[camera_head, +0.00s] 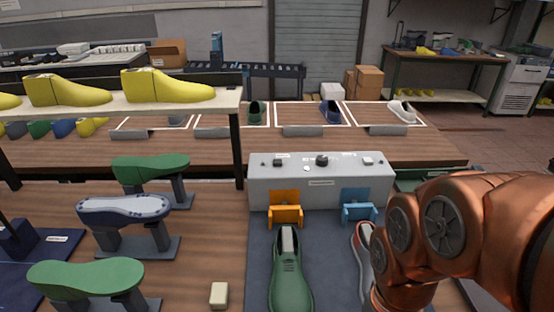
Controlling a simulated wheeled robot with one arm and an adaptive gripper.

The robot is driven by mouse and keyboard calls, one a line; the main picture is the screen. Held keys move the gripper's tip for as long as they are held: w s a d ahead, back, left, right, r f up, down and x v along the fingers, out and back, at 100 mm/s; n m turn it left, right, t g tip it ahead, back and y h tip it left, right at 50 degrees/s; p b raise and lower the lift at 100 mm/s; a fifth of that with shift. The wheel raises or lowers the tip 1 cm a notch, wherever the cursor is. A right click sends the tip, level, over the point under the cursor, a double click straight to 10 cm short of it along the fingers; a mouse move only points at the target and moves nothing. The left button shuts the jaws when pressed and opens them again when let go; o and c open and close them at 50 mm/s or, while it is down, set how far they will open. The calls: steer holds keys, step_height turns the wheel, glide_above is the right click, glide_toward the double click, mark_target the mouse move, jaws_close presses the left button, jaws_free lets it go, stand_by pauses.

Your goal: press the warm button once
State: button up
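A light grey control box (318,188) stands right of the picture's middle. Its top carries a dark knob or button (322,160) near the centre, a smaller dark control (278,162) to the left, and a pale control (368,160) to the right. The labels are too small to read, so I cannot tell which one is the warm button. My copper-coloured arm fills the lower right, in front of the box's right side. My gripper is not in view.
Orange (285,208) and blue (359,206) holders stand before the box. A green shoe (289,280) lies below the orange one; another shoe (365,250) is partly hidden by my arm. Green shoe forms on stands (152,167) and a shelf with yellow lasts (166,88) are left.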

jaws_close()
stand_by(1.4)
